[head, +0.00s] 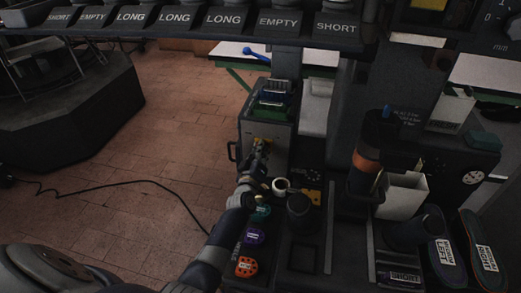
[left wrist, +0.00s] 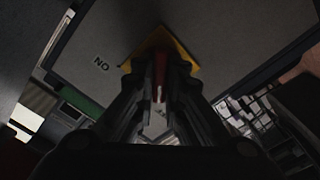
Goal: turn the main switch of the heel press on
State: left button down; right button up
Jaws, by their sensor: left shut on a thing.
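The main switch shows in the left wrist view as a red handle (left wrist: 159,72) on a yellow plate (left wrist: 184,53). It sits on the front face of a grey box (head: 277,126); in the head view only a bit of the yellow plate (head: 262,141) shows past my gripper. My left gripper (head: 260,150) reaches the plate and is shut on the red handle, with its fingers (left wrist: 159,95) on both sides. Lettering that reads as an upside-down "ON" (left wrist: 101,66) is beside the plate. The handle's exact angle is hard to tell. My right gripper is not in view.
A white cup (head: 281,186), a dark round knob (head: 299,210) and coloured tags (head: 255,237) are close to my left arm. A labelled rack (head: 180,17) hangs above. Shoe soles (head: 485,254) lie at right. Open floor (head: 165,135) is at left.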

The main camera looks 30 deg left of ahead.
pick_arm(q)
jog(key=m+p, duration=0.2)
jog(key=m, duration=0.1)
jog(key=shift+d+r+m, duration=0.1)
jog(key=shift+r+m, duration=0.05)
jog(key=shift+m, duration=0.25)
jog(key=m, duration=0.2)
jog(key=shift+m+p, duration=0.35)
jog(key=shift+m, duration=0.05)
jog(key=m, duration=0.2)
jog(key=shift+d+m, duration=0.15)
jog(key=shift+m, duration=0.15)
jog(key=m, duration=0.3)
jog(key=shift+m+p, duration=0.3)
jog(key=shift+m, duration=0.1)
jog(key=shift+d+f+m+b, duration=0.1)
jog(key=shift+f+m+b, duration=0.1)
jog(key=shift+m, duration=0.85)
jog(key=shift+d+f+m+b, duration=0.1)
jog(key=shift+m+b, duration=0.05)
jog(key=shift+m, duration=0.9)
jog(key=c, duration=1.7)
grip_release()
jog(key=shift+r, duration=0.1)
jog(key=shift+o, duration=0.2)
